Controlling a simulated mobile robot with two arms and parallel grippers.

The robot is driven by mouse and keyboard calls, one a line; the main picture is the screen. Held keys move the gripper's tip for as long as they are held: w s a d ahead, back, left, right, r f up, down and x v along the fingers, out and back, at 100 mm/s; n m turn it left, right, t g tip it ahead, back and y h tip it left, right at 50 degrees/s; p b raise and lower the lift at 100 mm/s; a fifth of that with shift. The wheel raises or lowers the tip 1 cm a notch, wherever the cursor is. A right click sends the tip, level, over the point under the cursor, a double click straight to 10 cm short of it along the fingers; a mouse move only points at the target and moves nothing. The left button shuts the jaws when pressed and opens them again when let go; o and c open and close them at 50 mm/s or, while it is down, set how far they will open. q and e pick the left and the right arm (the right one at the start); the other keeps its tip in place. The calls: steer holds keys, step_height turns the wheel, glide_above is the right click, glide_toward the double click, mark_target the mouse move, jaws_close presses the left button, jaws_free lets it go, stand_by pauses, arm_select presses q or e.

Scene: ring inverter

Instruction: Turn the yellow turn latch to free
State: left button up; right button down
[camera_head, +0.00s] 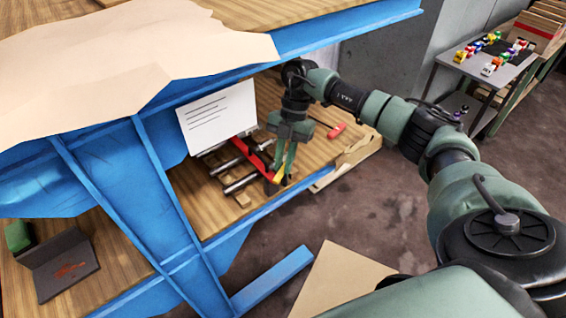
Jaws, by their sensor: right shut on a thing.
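The yellow turn latch (279,172) shows as a small yellow strip beside a red bar (254,152) on the wooden shelf of the blue bench. My right gripper (281,172) reaches down onto it from above and is shut on it. The fingers hide part of the latch, so its exact turn cannot be told. A dark part (271,187) sits just below the fingertips. My left gripper is not in view.
Metal rods (240,183) lie left of the latch, with a white sheet (217,117) standing behind them. The blue bench top (345,27) overhangs the shelf. Toy cars (490,50) stand on a far table.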

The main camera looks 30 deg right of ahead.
steer(key=n+h+b, duration=0.1)
steer(key=n, duration=0.2)
steer(key=n+g+h+b, duration=0.1)
steer(key=n, duration=0.2)
steer(key=shift+s+d+g, duration=0.1)
steer(key=shift+d+g, duration=0.1)
steer(key=shift+g, duration=0.1)
steer(key=n+h+b, duration=0.1)
steer(key=n, duration=0.2)
steer(key=shift+d+n+g, duration=0.15)
steer(key=shift+n+g, duration=0.15)
steer(key=shift+n, duration=0.1)
steer(key=shift+d+r+n+h+b, duration=0.1)
steer(key=shift+n+h+b, duration=0.55)
steer(key=shift+n, duration=0.85)
steer(key=c, duration=1.4)
jaws_free()
steer(key=shift+s, duration=0.1)
